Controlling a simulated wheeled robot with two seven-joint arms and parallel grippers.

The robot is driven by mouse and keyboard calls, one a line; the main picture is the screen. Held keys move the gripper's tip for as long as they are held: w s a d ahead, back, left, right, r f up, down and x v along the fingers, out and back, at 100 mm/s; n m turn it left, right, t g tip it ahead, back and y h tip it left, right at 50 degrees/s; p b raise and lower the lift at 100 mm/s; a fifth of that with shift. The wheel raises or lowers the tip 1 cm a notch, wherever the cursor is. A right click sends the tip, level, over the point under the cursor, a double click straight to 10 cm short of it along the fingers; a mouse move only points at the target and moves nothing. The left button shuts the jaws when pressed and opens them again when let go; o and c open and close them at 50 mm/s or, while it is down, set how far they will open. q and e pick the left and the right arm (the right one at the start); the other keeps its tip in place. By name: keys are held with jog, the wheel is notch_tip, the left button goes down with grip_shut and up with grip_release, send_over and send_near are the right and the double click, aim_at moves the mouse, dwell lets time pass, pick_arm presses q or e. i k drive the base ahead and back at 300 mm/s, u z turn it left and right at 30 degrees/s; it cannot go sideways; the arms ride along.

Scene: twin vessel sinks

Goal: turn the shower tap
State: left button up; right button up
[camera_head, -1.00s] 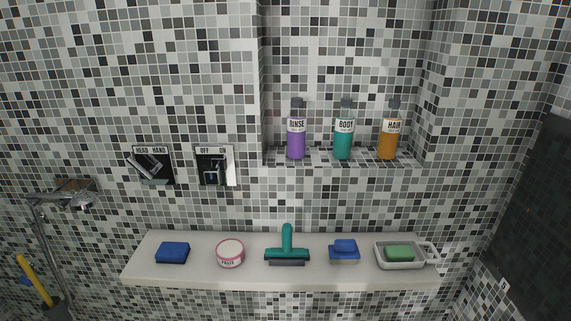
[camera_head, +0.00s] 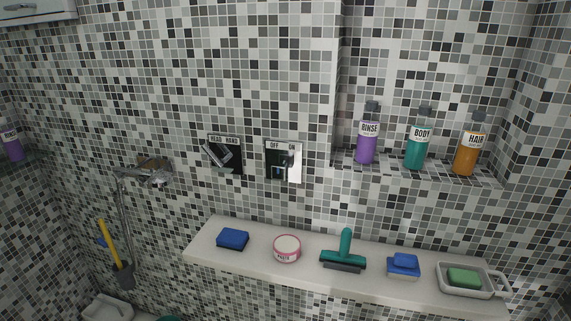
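The OFF/ON tap plate (camera_head: 283,161) is on the mosaic wall, with a small dark lever (camera_head: 281,170) at its middle. The lever's exact angle is too small to tell. To its left is a HEAD/HAND plate (camera_head: 224,154) with a chrome lever (camera_head: 217,153) tilted down to the right. A chrome hand-shower holder (camera_head: 154,175) with a hose hangs further left on the wall. Neither of my grippers is in the camera_head view.
Below the plates a white ledge (camera_head: 205,252) holds a blue sponge (camera_head: 232,240), a pink-rimmed tub (camera_head: 287,248), a teal squeegee (camera_head: 343,254), a blue brush (camera_head: 403,265) and a soap dish (camera_head: 486,293). A niche holds RINSE (camera_head: 367,136), BODY (camera_head: 419,142) and HAIR (camera_head: 468,146) bottles.

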aim_at(280, 171)
jog(key=u, duration=0.55)
jog(key=k, duration=0.65)
jog(key=u, duration=0.7)
jog(key=i, duration=1.35)
jog(key=z, duration=0.7)
